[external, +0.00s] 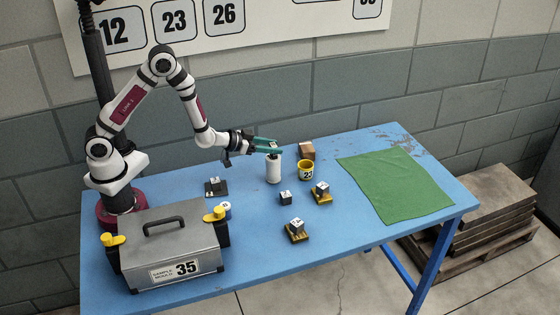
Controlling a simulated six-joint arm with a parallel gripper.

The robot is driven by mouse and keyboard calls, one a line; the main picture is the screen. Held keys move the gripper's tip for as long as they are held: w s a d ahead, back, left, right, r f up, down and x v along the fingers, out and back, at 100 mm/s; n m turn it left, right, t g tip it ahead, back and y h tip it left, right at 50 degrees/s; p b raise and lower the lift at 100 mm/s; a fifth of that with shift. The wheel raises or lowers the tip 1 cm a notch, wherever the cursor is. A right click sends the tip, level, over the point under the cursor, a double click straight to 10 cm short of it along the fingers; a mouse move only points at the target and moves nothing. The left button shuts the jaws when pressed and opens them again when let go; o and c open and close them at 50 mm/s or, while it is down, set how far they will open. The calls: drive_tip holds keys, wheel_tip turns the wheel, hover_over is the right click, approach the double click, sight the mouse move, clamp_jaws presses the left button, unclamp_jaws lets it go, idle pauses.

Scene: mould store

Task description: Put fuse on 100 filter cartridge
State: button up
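My gripper (268,146) has teal fingers and reaches right from the wrist, over the middle of the blue table. A small dark piece with a white label (272,144), seemingly the fuse, sits between the fingers; its number is too small to read. A white upright cylinder (273,170), seemingly the filter cartridge, stands on the table just below the fingers. Its top looks dark and is partly hidden by the gripper. I cannot tell whether the held piece touches it.
A yellow cup (306,171) and a brown block (307,151) stand right of the cylinder. Small labelled cubes (297,225) (285,198) (322,188) (214,185) lie around. A grey case (170,255) is front left. A green cloth (395,186) covers the right of the table (350,240).

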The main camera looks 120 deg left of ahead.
drive_tip(key=o, duration=0.3)
drive_tip(key=shift+r, duration=0.2)
drive_tip(key=v, duration=0.8)
drive_tip(key=w+d+r+m+g+h, duration=0.15)
drive_tip(key=d+m+h, duration=0.5)
drive_tip(key=d, duration=1.05)
drive_tip(key=s+d+r+m+g, duration=0.1)
drive_tip(key=s+d+m+g, duration=0.1)
drive_tip(key=s, duration=0.4)
drive_tip(key=s+d+r+m+g, duration=0.2)
drive_tip(key=s+d+m+g, duration=0.1)
drive_tip(key=s+d, duration=0.2)
drive_tip(key=s+d+r+m+g+h, duration=0.1)
drive_tip(key=s+d+r+m+g, duration=0.1)
drive_tip(key=s, duration=0.7)
drive_tip(key=shift+s+d+r+m+g, duration=0.15)
drive_tip(key=shift+d+m+g, duration=0.4)
drive_tip(key=shift+d, duration=0.2)
